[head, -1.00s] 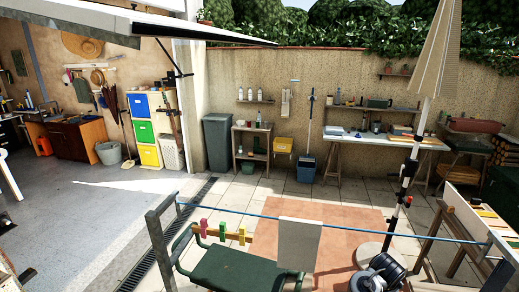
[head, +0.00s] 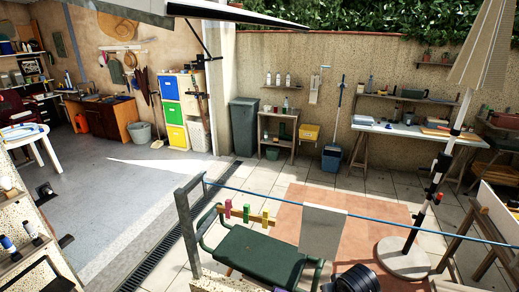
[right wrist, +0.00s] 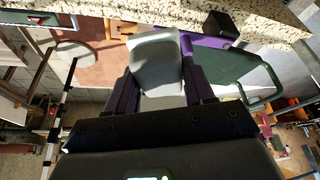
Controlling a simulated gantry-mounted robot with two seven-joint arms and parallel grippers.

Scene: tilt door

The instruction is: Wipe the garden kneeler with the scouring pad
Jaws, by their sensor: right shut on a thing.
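The garden kneeler (head: 255,250), a dark green pad with green tube handles, is at the bottom centre of the head view. It also shows at the right of the right wrist view (right wrist: 245,75). My right gripper (right wrist: 160,65), with purple fingers, is shut on a pale grey, pad-like piece, seemingly the scouring pad (right wrist: 157,60). In the wrist view this piece appears left of the kneeler. I cannot tell whether they touch. In the head view, my right gripper's fingers cannot be made out. My left gripper is not in view.
A blue line (head: 420,232) crosses above the kneeler from a metal post (head: 184,225). A parasol base (head: 403,258) stands at right.

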